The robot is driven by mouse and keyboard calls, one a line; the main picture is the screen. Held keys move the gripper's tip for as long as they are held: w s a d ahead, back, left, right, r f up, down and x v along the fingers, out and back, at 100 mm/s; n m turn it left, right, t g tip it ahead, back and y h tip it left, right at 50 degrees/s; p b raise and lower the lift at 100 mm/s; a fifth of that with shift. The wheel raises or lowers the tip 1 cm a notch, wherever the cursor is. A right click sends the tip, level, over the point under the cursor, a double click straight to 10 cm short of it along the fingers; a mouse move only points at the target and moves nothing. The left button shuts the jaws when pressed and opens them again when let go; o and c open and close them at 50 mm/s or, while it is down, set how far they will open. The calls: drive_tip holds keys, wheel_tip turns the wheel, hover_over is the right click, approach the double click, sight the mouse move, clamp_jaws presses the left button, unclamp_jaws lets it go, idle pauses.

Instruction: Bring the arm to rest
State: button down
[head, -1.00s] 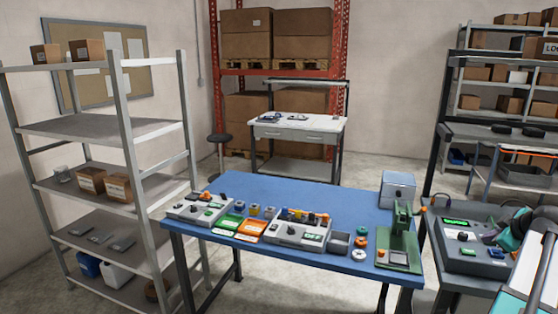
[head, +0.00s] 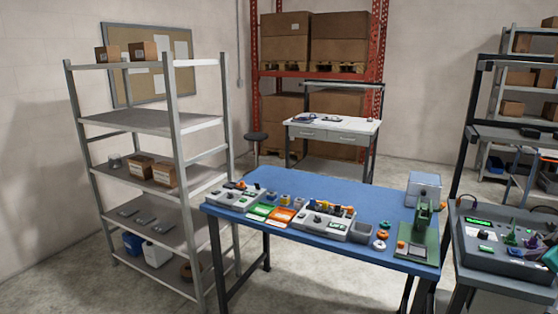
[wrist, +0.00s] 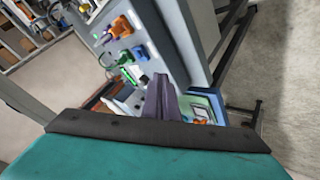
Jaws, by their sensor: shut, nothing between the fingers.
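My gripper (wrist: 162,100) shows in the wrist view, with its dark fingers together and nothing between them. The teal wrist housing (wrist: 150,155) fills the bottom of that view. Beyond the fingertips is a tilted grey panel (wrist: 185,35) with orange, blue and green parts on it. I cannot tell whether the fingers touch anything.
A blue table (head: 300,184) holds control boxes (head: 325,219), coloured cards and a green press (head: 420,225). A grey console (head: 492,246) with a green display stands at right. A metal shelf (head: 150,121) stands at left. Floor shows between shelf and table.

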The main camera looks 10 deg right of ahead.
drive_tip(key=w+a+f+m+g+y, duration=0.15)
drive_tip(key=w+a+f, duration=0.25)
drive_tip(key=a+f, duration=0.5)
drive_tip(key=w+a+f+g+y, duration=0.1)
drive_tip(key=w+a+f+y, duration=0.15)
drive_tip(key=a+f, duration=0.6)
drive_tip(key=w+a+f+g+y, duration=0.1)
drive_tip(key=w+a+f, duration=0.4)
drive_tip(key=a+f, duration=0.4)
drive_tip(key=s+a+f+g, duration=0.2)
drive_tip(key=a+f, duration=0.9)
drive_tip(key=s+a+f+m+g+y, duration=0.1)
drive_tip(key=s+a+f+g, duration=0.25)
drive_tip(key=a+f, duration=0.55)
drive_tip(key=s+a+f+g, duration=0.1)
drive_tip(key=s+a+f, duration=0.2)
drive_tip(key=s+a, duration=0.4)
drive_tip(key=s+a+f+m+g+h, duration=0.1)
drive_tip(key=s+a+f, duration=0.3)
drive_tip(key=s, duration=0.6)
drive_tip(key=s+a+f+g+h, duration=0.1)
drive_tip(key=s+a+f+g, duration=0.2)
drive_tip(key=s+a, duration=0.5)
drive_tip(key=shift+s+a+f, duration=0.2)
drive_tip(key=shift+a+f, duration=0.25)
drive_tip(key=shift+a, duration=0.4)
